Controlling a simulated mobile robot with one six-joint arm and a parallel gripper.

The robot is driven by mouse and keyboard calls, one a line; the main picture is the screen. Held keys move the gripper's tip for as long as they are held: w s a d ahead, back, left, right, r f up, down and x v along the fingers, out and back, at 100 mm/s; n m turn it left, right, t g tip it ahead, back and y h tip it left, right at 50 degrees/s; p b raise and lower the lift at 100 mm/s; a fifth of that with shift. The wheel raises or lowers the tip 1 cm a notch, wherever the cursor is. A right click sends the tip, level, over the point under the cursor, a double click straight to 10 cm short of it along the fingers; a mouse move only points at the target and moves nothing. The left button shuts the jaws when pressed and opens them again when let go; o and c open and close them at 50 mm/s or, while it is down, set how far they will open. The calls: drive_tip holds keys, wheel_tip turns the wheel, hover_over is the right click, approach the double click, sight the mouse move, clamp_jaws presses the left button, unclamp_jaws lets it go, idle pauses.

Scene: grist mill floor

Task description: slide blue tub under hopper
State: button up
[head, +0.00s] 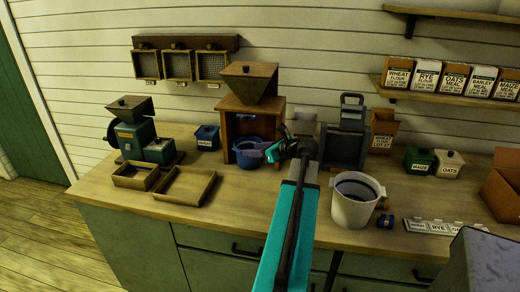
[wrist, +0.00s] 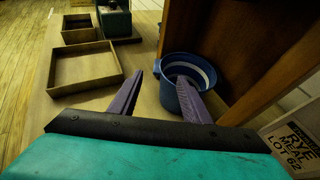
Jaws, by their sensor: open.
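The blue tub (head: 246,158) stands upright at the front opening of the wooden hopper stand (head: 226,122), below the hopper (head: 249,84). I cannot tell how far inside the stand it is. In the wrist view the tub (wrist: 170,98) shows a pale inside, beside the stand's brown wood panel (wrist: 225,40). My gripper (head: 270,152) is at the tub's right side in the head view. In the wrist view my gripper (wrist: 169,74) is open, its left finger outside the tub and its right finger overlapping the tub's mouth. Whether that finger is inside or above is unclear.
Two shallow wooden trays (head: 184,200) lie left of the tub, near a green mill (head: 133,137). A small blue maize box (head: 207,137) stands left of the stand. A white bucket (head: 352,212) stands to the right. A rye meal bag (wrist: 295,135) is close on the right.

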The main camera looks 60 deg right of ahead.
sight(239, 150)
drive_tip(key=p+x, duration=0.1)
drive_tip(key=x, duration=1)
drive_tip(key=c, duration=1)
drive_tip(key=shift+s, duration=0.15)
drive_tip(key=shift+s+d+p, duration=0.25)
drive_tip(key=shift+s+p, duration=0.25)
drive_tip(key=shift+s, duration=0.4)
drive_tip(key=o, duration=1.1)
drive_tip(key=shift+o, duration=0.2)
